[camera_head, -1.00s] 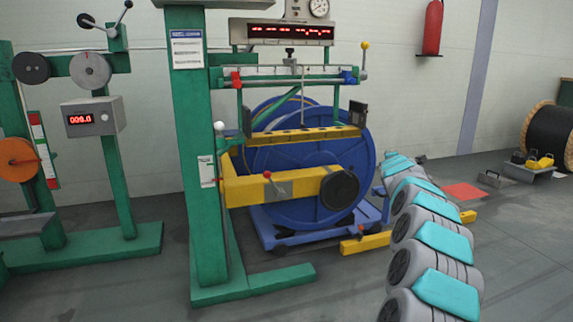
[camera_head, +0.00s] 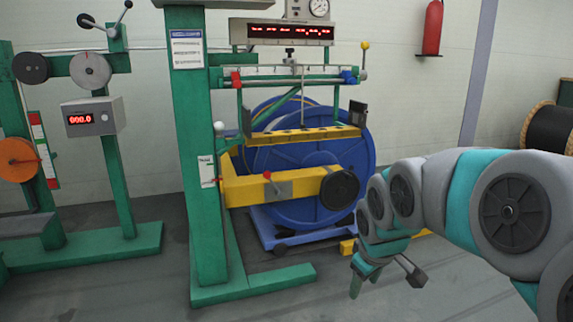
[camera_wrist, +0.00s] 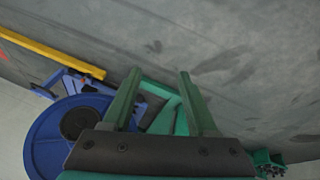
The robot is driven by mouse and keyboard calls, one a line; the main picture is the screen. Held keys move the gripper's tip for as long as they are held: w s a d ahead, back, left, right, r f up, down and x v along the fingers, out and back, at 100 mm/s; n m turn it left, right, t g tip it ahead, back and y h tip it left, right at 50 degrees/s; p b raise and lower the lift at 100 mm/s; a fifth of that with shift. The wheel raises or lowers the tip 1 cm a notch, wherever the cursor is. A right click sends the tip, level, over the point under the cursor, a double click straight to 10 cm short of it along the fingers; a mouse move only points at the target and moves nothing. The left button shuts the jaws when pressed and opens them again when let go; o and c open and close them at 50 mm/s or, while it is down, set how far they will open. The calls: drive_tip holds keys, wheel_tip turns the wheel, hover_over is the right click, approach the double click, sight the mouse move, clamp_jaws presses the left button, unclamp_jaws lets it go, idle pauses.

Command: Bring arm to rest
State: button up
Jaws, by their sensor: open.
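My gripper (camera_head: 384,281) hangs at the end of my bent grey and teal arm, at the lower right in the head view. It points down over the grey floor, in front of the yellow floor bar. In the wrist view my gripper (camera_wrist: 158,85) shows two green fingers spread apart with nothing between them. Bare floor lies beyond the fingertips there.
The strander's green post (camera_head: 200,160), blue reel (camera_head: 320,150) and yellow arm (camera_head: 265,188) stand left of my gripper. The blue reel also shows in the wrist view (camera_wrist: 45,145). A black cable drum (camera_head: 553,132) stands far right. Open floor lies in front.

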drive_tip(key=s+a+f+m+g, duration=0.1)
drive_tip(key=s+f+m+g, duration=0.25)
drive_tip(key=s, duration=1.15)
drive_tip(key=s+f+m+g, duration=0.2)
drive_tip(key=s+f+m, duration=0.15)
drive_tip(key=s, duration=1.15)
wheel_tip(320, 180, up, 15)
drive_tip(key=p, duration=1.5)
drive_tip(key=shift+w, duration=0.35)
drive_tip(key=shift+a, duration=0.1)
